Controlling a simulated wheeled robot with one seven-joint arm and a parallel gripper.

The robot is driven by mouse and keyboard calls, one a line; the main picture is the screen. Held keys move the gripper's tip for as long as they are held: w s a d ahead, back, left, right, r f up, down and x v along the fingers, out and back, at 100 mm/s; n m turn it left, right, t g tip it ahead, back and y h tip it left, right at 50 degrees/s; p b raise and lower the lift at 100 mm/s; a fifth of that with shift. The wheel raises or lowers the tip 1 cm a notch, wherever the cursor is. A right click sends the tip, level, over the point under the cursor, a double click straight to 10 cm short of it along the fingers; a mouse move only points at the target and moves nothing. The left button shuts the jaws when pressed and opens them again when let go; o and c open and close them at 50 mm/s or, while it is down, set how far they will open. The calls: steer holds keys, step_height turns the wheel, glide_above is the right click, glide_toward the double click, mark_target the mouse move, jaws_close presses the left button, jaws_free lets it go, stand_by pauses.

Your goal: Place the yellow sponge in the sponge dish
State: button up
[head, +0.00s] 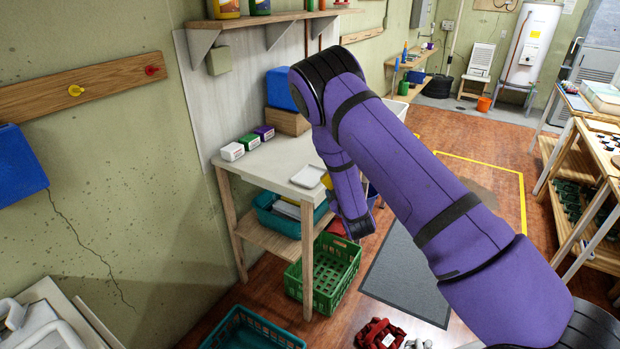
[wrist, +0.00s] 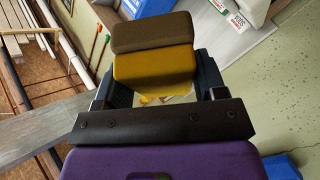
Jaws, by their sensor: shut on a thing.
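In the wrist view, my gripper (wrist: 163,78) is shut on the yellow sponge (wrist: 155,68), which has a brown layer along one side. A finger shows on each side of it. In the head view, a bit of yellow, likely the sponge (head: 326,181), shows beside my purple arm; the arm hides most of my gripper. A small white shallow dish (head: 307,177), likely the sponge dish, lies on the pale table near its right end, close to the yellow bit. I cannot tell whether the sponge touches it.
The table (head: 270,165) also holds a white box (head: 232,151), a green one (head: 249,141), a purple one (head: 264,132), and a blue bin (head: 281,90) by a wooden block (head: 288,122). A teal basket (head: 275,217) sits on the lower shelf; a green crate (head: 330,273) stands below.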

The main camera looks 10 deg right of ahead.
steer(key=g, duration=0.1)
steer(key=w+a+f+m+g+h, duration=0.1)
steer(key=w+m, duration=0.1)
steer(key=shift+w+a+f+g, duration=0.2)
steer(key=shift+a+f+g, duration=0.1)
steer(key=shift+g, duration=0.1)
steer(key=shift+w+a+f+m+g+h, duration=0.3)
steer(key=shift+w+m+g+h, duration=0.15)
steer(key=shift+m+g+h, duration=0.3)
steer(key=a+r+m+g, duration=0.1)
steer(key=m+g, duration=0.2)
steer(key=m, duration=0.1)
steer(key=a+r+m+g, duration=0.1)
steer(key=m+g, duration=0.2)
steer(key=m, duration=0.2)
steer(key=a+r+m+g, duration=0.1)
steer(key=m+g, duration=0.3)
steer(key=shift+s+r+m+h, duration=0.25)
steer(key=shift+r, duration=0.05)
steer(key=w, duration=0.5)
steer(key=w+f, duration=0.1)
steer(key=w, duration=0.9)
steer(key=shift+w+a+f, duration=0.15)
steer(key=shift+w, duration=0.15)
steer(key=shift+w+f, duration=0.1)
steer(key=shift+f, duration=1.6)
